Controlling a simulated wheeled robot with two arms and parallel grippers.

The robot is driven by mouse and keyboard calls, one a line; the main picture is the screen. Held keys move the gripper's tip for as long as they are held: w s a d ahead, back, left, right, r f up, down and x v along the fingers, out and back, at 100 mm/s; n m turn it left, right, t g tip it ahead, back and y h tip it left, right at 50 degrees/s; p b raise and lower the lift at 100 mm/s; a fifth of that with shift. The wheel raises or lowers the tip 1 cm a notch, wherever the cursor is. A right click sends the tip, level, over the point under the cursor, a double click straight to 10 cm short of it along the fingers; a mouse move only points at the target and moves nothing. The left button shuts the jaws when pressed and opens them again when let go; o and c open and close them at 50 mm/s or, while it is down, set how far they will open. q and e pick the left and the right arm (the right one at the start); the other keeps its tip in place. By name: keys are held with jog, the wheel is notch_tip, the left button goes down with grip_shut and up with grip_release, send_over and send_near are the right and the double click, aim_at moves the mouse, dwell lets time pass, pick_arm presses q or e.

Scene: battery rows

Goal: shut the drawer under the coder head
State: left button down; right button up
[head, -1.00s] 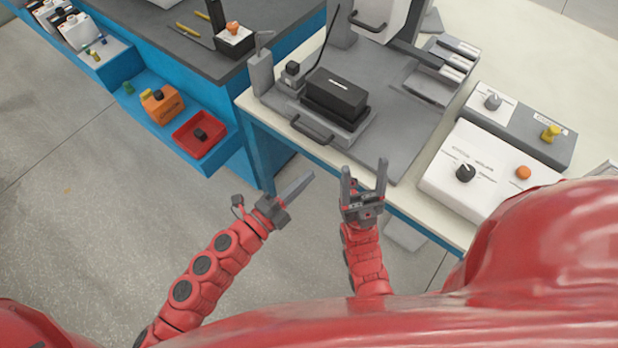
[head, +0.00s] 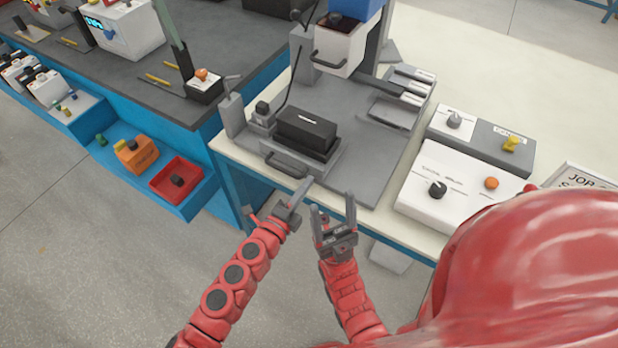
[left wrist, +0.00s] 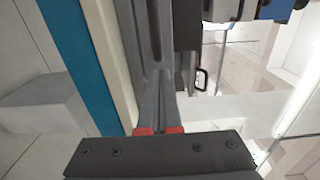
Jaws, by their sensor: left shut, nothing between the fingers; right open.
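The drawer (head: 318,163) is a grey tray low on the grey machine base. It stands out toward the table's front edge, with a dark bar handle (head: 285,167) on its front. A black labelled block (head: 306,130) sits on it. The coder head (head: 338,52), pale with a dark handle, is above and behind the drawer. My left gripper (head: 304,187) is shut and empty, just in front of the drawer handle at the table edge; contact is not visible. Its closed fingers (left wrist: 165,85) fill the middle of the left wrist view. My right gripper (head: 333,204) is open and empty, right of the left one.
A white control box (head: 450,195) with knobs stands right on the table. A small grey post (head: 232,113) stands left of the drawer. A blue bench with a red tray (head: 177,178) is at left. The machine base right of the drawer is bare.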

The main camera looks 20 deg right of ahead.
aim_at(324, 161)
pick_arm(q)
jog(key=shift+x, duration=0.95)
jog(key=b+x, duration=0.1)
jog(key=x, duration=0.8)
jog(key=shift+b, duration=0.35)
jog(key=shift+a, duration=0.1)
